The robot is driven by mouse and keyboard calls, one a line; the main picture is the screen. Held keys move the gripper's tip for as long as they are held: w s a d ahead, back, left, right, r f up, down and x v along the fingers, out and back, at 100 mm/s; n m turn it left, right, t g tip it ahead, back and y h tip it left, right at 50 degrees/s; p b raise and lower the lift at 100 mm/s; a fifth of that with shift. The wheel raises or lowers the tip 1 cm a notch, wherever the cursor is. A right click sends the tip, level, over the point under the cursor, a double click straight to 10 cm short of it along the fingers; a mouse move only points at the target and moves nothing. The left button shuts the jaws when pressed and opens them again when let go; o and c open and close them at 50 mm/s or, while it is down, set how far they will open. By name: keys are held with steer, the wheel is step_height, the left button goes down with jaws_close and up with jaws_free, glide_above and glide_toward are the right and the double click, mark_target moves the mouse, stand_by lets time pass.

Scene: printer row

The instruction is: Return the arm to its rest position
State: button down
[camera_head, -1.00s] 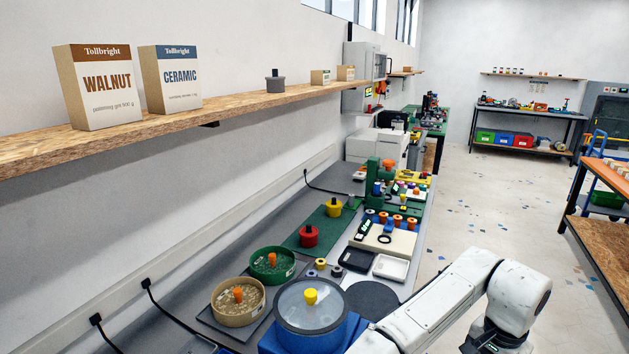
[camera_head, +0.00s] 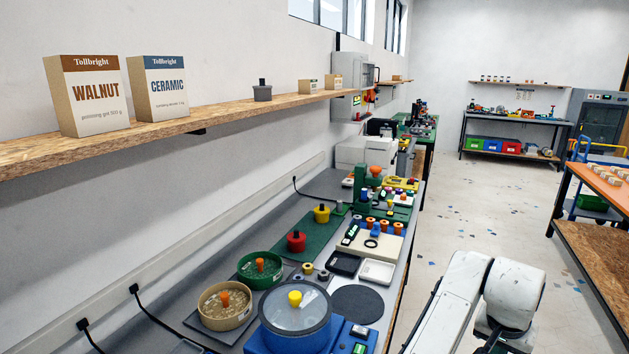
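My white arm (camera_head: 452,303) shows at the lower right of the head view, to the right of the bench and over the floor side. Its rounded wrist joint (camera_head: 514,290) is at the right end, with a dark part below it running out of the bottom edge. My gripper's fingers are not visible, so what they hold, if anything, is hidden.
The bench (camera_head: 333,285) carries a blue tumbler with a clear lid (camera_head: 296,310), a tan bowl (camera_head: 226,306), a green bowl (camera_head: 261,268) and a round dark pad (camera_head: 357,305). A shelf (camera_head: 220,116) holds boxes. An orange-topped table (camera_head: 600,183) stands right.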

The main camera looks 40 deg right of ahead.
steer(key=w+a+f+n+t+h, duration=0.2)
steer(key=w+a+f+n, duration=0.3)
steer(key=w+a+n, duration=0.35)
steer(key=s+a+f+n+y, duration=0.1)
steer(key=s+a+f+n, duration=0.1)
steer(key=a, duration=0.5)
steer(key=s+a+f+n+y, duration=0.2)
steer(key=s+a+f+n, duration=0.1)
steer(key=a+f, duration=0.2)
steer(key=s+a+f+n+y, duration=0.2)
steer(key=s+a+f+n, duration=0.1)
steer(key=a, duration=0.7)
steer(key=shift+s+f+g, duration=0.25)
steer(key=shift+f+g, duration=0.05)
steer(key=shift+f, duration=0.15)
